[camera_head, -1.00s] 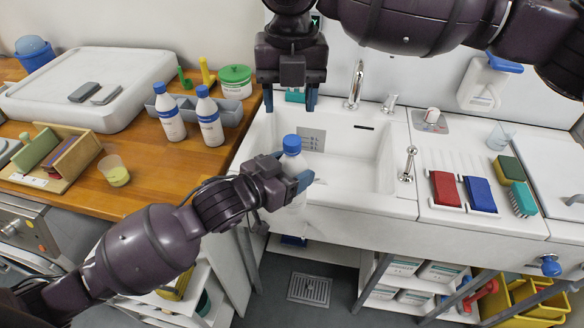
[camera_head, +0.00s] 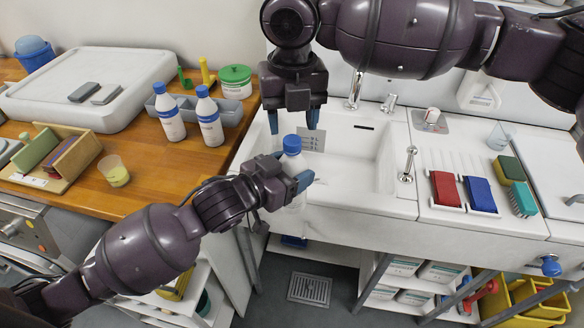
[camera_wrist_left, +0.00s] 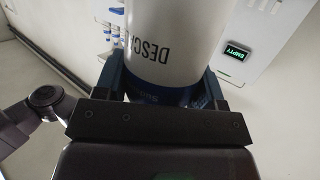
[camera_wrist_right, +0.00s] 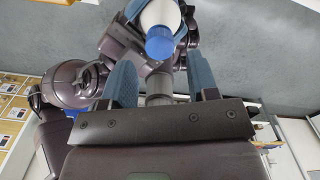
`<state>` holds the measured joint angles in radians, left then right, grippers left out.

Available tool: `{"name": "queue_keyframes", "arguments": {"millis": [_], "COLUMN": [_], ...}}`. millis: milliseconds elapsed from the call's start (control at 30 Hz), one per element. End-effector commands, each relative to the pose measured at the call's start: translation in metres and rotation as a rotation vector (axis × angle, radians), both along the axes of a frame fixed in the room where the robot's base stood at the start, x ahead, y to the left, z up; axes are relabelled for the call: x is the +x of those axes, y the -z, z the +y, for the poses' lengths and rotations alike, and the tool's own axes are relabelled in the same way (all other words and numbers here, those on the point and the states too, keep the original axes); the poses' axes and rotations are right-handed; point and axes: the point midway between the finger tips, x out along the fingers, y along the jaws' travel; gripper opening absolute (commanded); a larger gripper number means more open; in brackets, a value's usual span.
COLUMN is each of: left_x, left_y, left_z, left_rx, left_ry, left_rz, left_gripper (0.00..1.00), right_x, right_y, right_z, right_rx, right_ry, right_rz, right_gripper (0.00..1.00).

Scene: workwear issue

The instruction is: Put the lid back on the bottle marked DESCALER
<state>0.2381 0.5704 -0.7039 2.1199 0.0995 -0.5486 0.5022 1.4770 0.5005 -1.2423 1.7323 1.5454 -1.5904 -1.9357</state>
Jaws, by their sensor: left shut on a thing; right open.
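The white DESCALER bottle (camera_head: 294,164) stands upright in my left gripper (camera_head: 291,172), over the sink's front edge. Part of its printed name shows on the bottle (camera_wrist_left: 165,40) in the left wrist view. A blue lid (camera_head: 291,143) sits on top of the bottle; I cannot tell whether it is tightened. My right gripper (camera_head: 293,122) is open, pointing down just above the lid. In the right wrist view the blue lid (camera_wrist_right: 160,43) appears beyond the open fingers, not between them.
Two similar white bottles with blue lids (camera_head: 168,118) (camera_head: 209,122) stand on the wooden counter by a grey tray (camera_head: 236,112). The sink (camera_head: 345,170) lies behind and right of the held bottle. A red sponge (camera_head: 445,189) and a blue sponge (camera_head: 480,193) lie on the drainer.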

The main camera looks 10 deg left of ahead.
Motion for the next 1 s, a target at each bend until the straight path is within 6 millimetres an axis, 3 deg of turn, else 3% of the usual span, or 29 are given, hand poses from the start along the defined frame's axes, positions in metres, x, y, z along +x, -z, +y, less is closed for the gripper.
{"name": "queue_keyframes", "arguments": {"millis": [300,700,767,1000], "left_x": [0.0,0.0,0.0,0.0], "left_y": [-0.001,-0.001,-0.001,-0.001], "left_z": [0.0,0.0,0.0,0.0], "left_rx": [-0.001,-0.001,-0.001,-0.001], "left_ry": [0.0,0.0,0.0,0.0], "left_rz": [-0.002,-0.002,-0.002,-0.002], "left_gripper": [0.0,0.0,0.0,0.0], "right_x": [0.0,0.0,0.0,0.0], "right_y": [0.035,0.041,0.041,0.04], "right_z": [0.0,0.0,0.0,0.0], "right_rx": [0.0,0.0,0.0,0.0], "right_ry": [0.0,0.0,0.0,0.001], "right_rz": [0.0,0.0,0.0,0.0], "right_gripper": [0.54,0.54,0.48,0.11]}}
